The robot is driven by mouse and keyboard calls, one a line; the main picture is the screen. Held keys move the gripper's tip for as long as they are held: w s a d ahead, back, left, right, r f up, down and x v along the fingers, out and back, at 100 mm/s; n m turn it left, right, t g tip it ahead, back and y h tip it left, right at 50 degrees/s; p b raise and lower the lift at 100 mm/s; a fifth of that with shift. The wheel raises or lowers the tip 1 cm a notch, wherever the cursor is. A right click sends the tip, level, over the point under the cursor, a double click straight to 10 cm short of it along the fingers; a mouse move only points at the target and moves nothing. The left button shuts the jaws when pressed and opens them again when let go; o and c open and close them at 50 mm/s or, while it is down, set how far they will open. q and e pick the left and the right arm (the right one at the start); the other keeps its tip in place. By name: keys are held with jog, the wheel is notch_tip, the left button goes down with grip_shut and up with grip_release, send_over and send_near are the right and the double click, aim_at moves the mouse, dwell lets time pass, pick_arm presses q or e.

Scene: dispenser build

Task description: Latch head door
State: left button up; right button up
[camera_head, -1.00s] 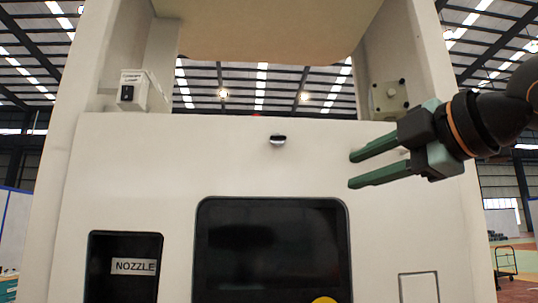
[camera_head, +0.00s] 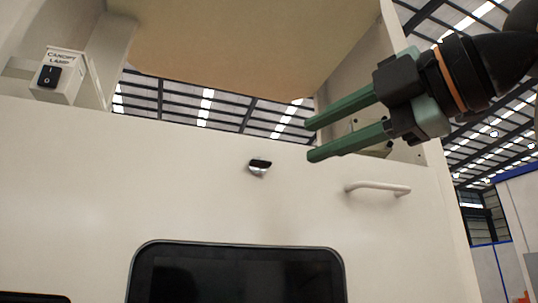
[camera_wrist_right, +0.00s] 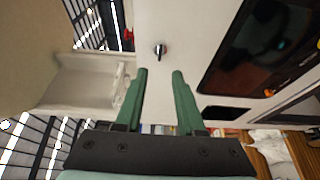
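The white head door (camera_head: 180,195) looks closed, a broad flat panel, and it also shows in the right wrist view (camera_wrist_right: 195,40). A small silver and dark fitting (camera_head: 259,167), which looks like the latch, sits near its top edge; it also shows in the right wrist view (camera_wrist_right: 160,49). A pale bar handle (camera_head: 378,188) is on the panel's right side. My right gripper (camera_head: 310,139) is open and empty, above the handle and to the upper right of the latch, apart from it. In the right wrist view the fingers (camera_wrist_right: 160,72) point toward the latch. My left gripper is not in view.
A dark screen (camera_head: 235,275) lies below the latch. A canopy lamp switch box (camera_head: 60,76) stands at upper left. The canopy (camera_head: 230,40) overhangs the top, with an open gap beneath it. A side post (camera_head: 370,60) stands behind my right gripper.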

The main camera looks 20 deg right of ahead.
aim_at(264, 162)
jog(key=p+x, duration=0.1)
jog(key=x, duration=0.8)
jog(key=shift+w+a+p, duration=0.1)
jog(key=shift+w+p, duration=0.05)
jog(key=shift+p, duration=0.2)
jog(key=shift+c, duration=0.3)
grip_shut()
